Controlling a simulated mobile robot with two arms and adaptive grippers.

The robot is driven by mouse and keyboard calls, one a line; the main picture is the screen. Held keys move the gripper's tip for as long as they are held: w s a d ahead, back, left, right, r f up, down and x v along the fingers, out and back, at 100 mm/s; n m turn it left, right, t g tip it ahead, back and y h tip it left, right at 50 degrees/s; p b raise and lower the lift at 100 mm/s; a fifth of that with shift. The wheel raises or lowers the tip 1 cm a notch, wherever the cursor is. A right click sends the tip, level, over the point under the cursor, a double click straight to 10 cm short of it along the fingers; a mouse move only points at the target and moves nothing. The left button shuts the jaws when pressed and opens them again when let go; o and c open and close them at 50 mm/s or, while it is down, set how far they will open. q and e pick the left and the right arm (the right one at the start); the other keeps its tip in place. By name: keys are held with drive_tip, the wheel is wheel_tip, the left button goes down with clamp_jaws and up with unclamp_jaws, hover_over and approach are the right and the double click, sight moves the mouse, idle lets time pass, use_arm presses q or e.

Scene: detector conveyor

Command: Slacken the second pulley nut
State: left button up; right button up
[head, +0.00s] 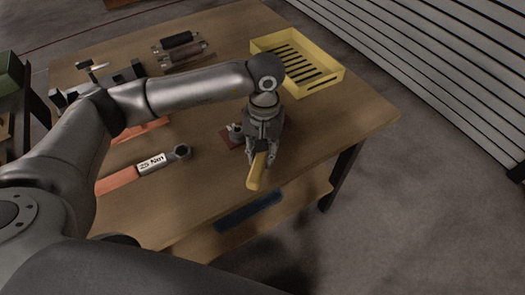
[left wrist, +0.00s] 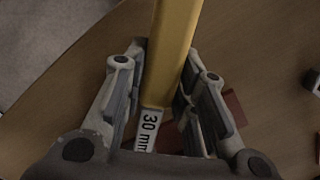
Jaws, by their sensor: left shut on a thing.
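My left gripper (head: 261,150) is shut on the yellow handle (head: 256,176) of a tool, over the near right part of the wooden table. In the left wrist view, my left gripper (left wrist: 165,85) has a finger on each side of the yellow handle (left wrist: 176,45). The rest of the tool is hidden. I cannot make out a pulley nut in either view. My right gripper is not in view.
A wrench marked "25 Nm" (head: 151,164) with an orange handle lies on the table (head: 340,130). A yellow slotted tray (head: 325,88) stands at the back right. Dark cylindrical parts (head: 178,40) lie at the back. A reddish-brown piece (head: 228,139) is beside my left gripper.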

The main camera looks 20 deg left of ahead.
use_arm(q)
drive_tip(key=shift+r, duration=0.1)
clamp_jaws()
drive_tip(key=shift+w+d+n+b, duration=0.2)
drive_tip(key=shift+d+n+b, duration=0.4)
drive_tip(key=shift+d+n, duration=0.4)
drive_tip(key=shift+d, duration=0.1)
drive_tip(key=shift+w+d+n+b, duration=0.2)
drive_tip(key=shift+d+n+b, duration=0.15)
drive_tip(key=shift+d, duration=0.2)
drive_tip(key=shift+w+d+n+b, duration=0.2)
drive_tip(key=shift+d+n+b, duration=0.05)
drive_tip(key=shift+d+n, duration=0.25)
drive_tip(key=shift+d, duration=0.1)
